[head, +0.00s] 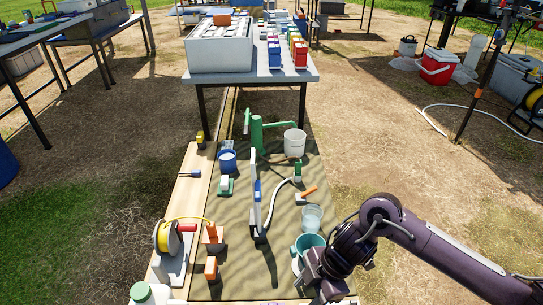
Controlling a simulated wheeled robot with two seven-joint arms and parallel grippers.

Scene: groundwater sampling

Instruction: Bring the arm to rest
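My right arm reaches in from the right, and its gripper (308,276) is low over the near right part of the mat. It is beside a teal mug (307,243) and partly covers the area in front of it. I cannot make out the fingertips, or whether they touch anything. A clear beaker (312,217) stands just beyond the mug. My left gripper is not in view.
A green hand pump (257,135), a white bucket (294,142) and a blue bucket (228,160) stand on the mat's far part. An upright white-and-blue stand (256,192) is mid-mat. A cable reel (167,237) is left. A table (310,74) stands behind. Open ground lies right.

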